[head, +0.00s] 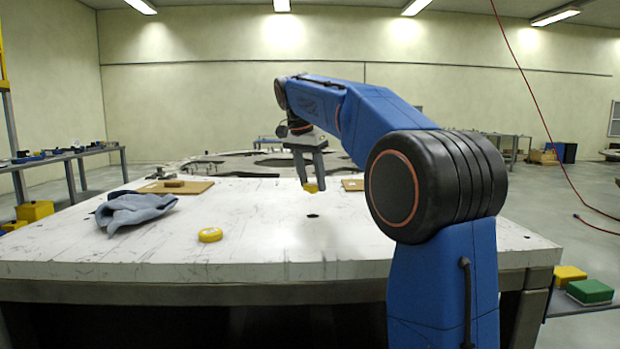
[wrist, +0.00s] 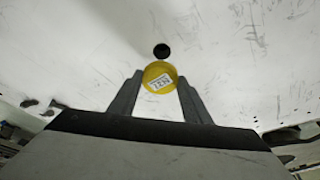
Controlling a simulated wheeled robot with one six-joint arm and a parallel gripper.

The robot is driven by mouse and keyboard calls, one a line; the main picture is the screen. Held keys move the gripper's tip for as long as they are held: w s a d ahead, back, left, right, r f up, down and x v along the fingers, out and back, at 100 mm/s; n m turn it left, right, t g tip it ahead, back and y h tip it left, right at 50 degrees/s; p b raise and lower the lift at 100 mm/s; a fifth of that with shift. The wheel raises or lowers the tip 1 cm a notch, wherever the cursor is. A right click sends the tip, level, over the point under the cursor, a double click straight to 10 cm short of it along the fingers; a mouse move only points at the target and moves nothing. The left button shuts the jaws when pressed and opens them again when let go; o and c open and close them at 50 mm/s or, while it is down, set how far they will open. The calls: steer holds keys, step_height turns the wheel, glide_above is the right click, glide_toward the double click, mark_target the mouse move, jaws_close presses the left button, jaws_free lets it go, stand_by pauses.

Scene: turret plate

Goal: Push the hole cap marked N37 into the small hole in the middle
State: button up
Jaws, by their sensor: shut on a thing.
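My gripper (head: 311,182) is shut on a yellow round cap (head: 311,188) and holds it above the white plate (head: 260,255). In the wrist view the cap (wrist: 160,77) sits between my two fingertips, with a white label that appears turned over and is hard to read. A small dark hole (head: 313,215) is in the plate, below and nearer than the cap in the head view. In the wrist view the hole (wrist: 161,50) lies just beyond the cap, apart from it. Another yellow cap (head: 210,235) lies on the plate to the left; its marking is not readable.
A grey-blue cloth (head: 135,208) lies crumpled at the plate's left. A brown board (head: 175,187) with a small block lies behind it, and another board (head: 353,185) lies to the right. The plate around the hole is clear.

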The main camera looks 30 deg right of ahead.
mark_target(310, 191)
steer(key=shift+a+f, duration=0.1)
steer(key=shift+f, duration=3.05)
steer(key=shift+f, duration=0.8)
steer(key=o, duration=1.1)
